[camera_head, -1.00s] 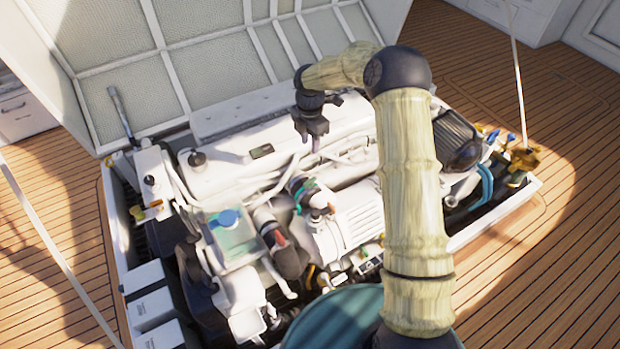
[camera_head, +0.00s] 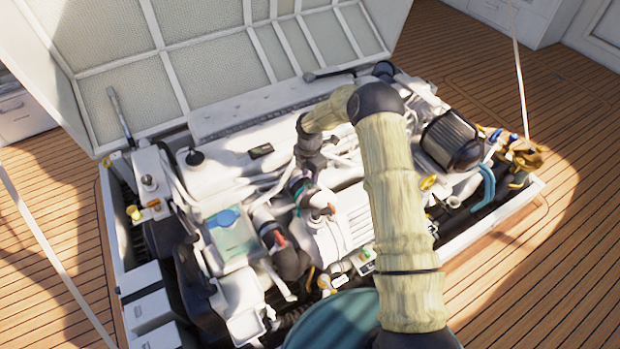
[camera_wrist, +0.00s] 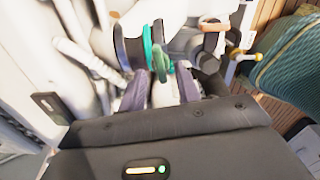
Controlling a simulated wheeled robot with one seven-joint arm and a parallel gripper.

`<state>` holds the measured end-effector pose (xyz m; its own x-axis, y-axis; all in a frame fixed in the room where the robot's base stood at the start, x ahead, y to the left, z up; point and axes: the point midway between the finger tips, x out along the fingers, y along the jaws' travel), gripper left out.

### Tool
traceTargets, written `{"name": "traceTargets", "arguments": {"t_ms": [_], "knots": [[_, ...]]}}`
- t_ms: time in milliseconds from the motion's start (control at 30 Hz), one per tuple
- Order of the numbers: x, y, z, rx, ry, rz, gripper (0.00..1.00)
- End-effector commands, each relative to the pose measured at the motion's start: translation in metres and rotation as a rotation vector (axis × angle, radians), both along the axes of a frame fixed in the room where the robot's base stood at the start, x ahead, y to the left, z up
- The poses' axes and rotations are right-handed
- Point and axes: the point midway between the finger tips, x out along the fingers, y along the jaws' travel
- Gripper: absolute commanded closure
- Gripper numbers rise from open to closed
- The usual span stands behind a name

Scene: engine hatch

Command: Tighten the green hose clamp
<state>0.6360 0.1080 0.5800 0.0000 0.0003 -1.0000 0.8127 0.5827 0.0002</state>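The green hose clamp (camera_wrist: 149,44) is a thin green band around a dark hose at the top middle of the wrist view. Its green screw tab (camera_wrist: 160,62) points down toward my gripper (camera_wrist: 162,72). The two dark fingers are apart, one on each side of the tab near its lower end. I cannot tell whether either finger touches it. In the head view the clamp (camera_head: 299,190) is a small green strip on the dark hose, just below my gripper (camera_head: 312,172), whose fingertips are hard to make out there.
The white engine (camera_head: 345,222) fills the open hatch, with other hoses and pipes close around the clamp. A dark hose with a red band (camera_head: 275,238) lies to the lower left. A dark ribbed cylinder (camera_head: 452,140) stands to the right. The raised hatch lid (camera_head: 215,65) is behind.

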Motion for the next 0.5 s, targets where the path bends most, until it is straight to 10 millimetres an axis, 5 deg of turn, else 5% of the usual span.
{"name": "traceTargets", "arguments": {"t_ms": [167, 467, 500], "knots": [[0.000, 0.000, -0.018, -0.001, 0.001, 0.000, 0.67], [0.000, 0.000, -0.019, -0.001, -0.001, -0.001, 0.67], [0.000, 0.000, -0.019, 0.000, 0.000, -0.001, 0.75]]}}
